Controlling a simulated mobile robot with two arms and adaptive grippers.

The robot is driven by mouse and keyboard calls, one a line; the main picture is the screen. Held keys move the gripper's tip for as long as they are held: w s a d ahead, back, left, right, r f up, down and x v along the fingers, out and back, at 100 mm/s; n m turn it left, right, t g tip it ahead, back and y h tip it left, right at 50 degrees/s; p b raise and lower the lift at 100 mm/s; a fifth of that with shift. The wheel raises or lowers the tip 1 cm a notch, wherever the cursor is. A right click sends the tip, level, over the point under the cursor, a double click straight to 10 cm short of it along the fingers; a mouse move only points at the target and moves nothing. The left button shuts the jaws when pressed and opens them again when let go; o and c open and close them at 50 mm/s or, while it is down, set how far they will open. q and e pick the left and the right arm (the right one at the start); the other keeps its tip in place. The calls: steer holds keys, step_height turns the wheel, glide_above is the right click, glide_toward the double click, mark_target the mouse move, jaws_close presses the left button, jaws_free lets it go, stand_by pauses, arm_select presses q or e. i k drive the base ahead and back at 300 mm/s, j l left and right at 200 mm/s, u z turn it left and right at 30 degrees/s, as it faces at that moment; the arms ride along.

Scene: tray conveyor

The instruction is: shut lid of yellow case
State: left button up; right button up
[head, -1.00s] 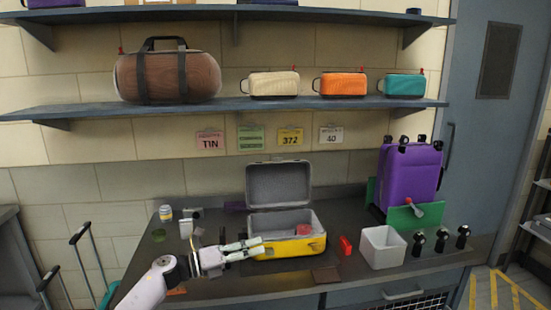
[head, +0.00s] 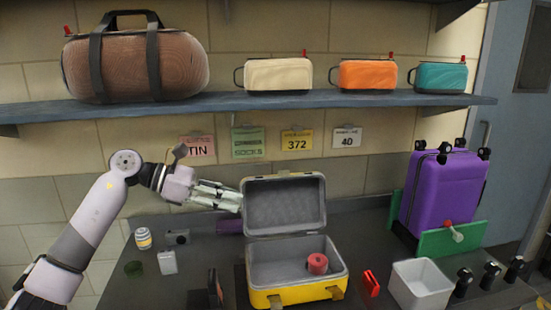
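The yellow case (head: 299,292) stands on the counter with its grey-lined lid (head: 285,206) raised upright at the back. A red roll-like item (head: 317,263) lies inside the case, toward the right. My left gripper (head: 236,203) comes in from the left, with its fingertips at or very near the left edge of the raised lid. I cannot tell whether it touches the lid. Its fingers lie close together in this view, so whether they are shut is unclear. My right gripper does not show.
A white open bin (head: 421,283) and a red item (head: 370,283) stand right of the case. A purple suitcase (head: 443,190) stands behind them. A striped jar (head: 143,238) and small items lie at left. A shelf (head: 250,103) with bags runs above.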

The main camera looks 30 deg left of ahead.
mark_target(285, 202)
steer(key=i+j, duration=0.75)
